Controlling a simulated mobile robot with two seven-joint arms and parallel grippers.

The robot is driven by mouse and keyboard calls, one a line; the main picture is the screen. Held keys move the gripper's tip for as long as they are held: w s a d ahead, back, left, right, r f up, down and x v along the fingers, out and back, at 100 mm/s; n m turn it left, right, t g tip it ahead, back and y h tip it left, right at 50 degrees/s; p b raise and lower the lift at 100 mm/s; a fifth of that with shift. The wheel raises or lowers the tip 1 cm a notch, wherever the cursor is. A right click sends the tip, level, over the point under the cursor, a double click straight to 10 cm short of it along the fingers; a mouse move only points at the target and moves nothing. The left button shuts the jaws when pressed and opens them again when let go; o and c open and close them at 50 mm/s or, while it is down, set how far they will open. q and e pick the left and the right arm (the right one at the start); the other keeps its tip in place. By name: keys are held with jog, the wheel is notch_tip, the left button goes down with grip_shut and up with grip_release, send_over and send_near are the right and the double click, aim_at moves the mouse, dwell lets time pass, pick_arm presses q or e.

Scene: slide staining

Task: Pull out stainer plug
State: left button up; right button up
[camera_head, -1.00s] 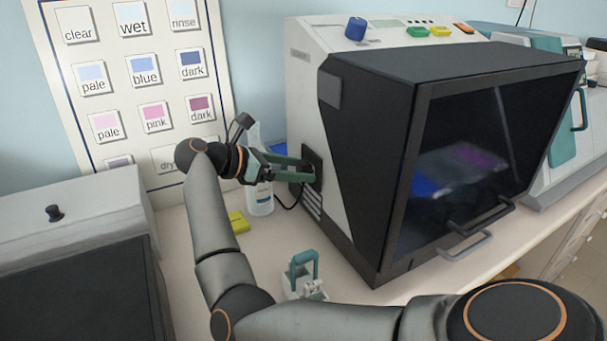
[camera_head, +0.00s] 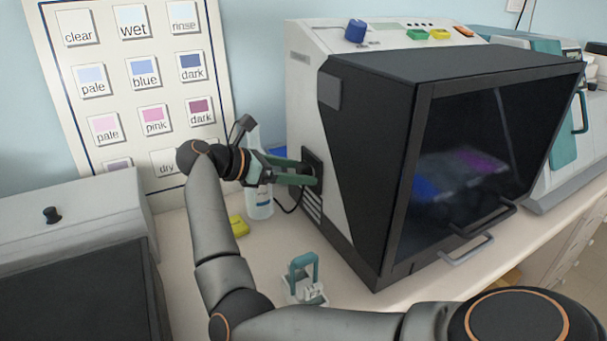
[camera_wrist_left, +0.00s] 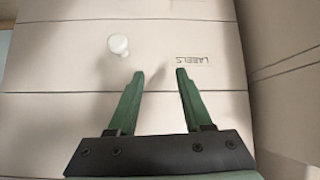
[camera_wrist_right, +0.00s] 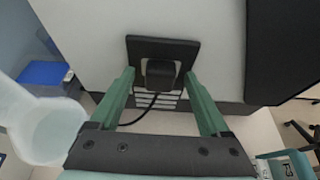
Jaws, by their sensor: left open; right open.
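The stainer (camera_head: 400,110) is a large machine with a dark hood. A black plug (camera_wrist_right: 161,75) sits in a square black socket plate (camera_wrist_right: 178,47) on its side wall, in the right wrist view, with a black cord hanging below. My right gripper (camera_wrist_right: 160,80) is open, its green fingers on either side of the plug with visible gaps. In the head view my right gripper (camera_head: 308,173) reaches the socket plate and hides the plug. My left gripper (camera_wrist_left: 157,73) is open and empty in the left wrist view, facing pale drawer fronts.
A squeeze bottle (camera_head: 259,200) stands close to my right gripper. A yellow block (camera_head: 238,225) and a teal-handled holder (camera_head: 305,280) are on the counter (camera_head: 265,245). The left wrist view shows a white knob (camera_wrist_left: 118,45) and a LABELS tag (camera_wrist_left: 192,60).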

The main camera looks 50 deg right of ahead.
dwell(0.8)
jog(key=shift+b, duration=0.55)
jog(key=shift+c, duration=0.2)
grip_shut()
dwell(0.4)
jog(key=shift+a, duration=0.1)
jog(key=shift+w+a+b, duration=0.3)
jog(key=shift+a+b, duration=0.05)
jog(key=shift+a, duration=0.6)
jog(key=shift+w+a+b, duration=0.3)
jog(key=shift+a+b, duration=0.05)
jog(key=shift+a, duration=0.55)
jog(key=shift+w+a+b, duration=0.3)
jog(key=shift+a+b, duration=0.05)
jog(key=shift+a, duration=0.6)
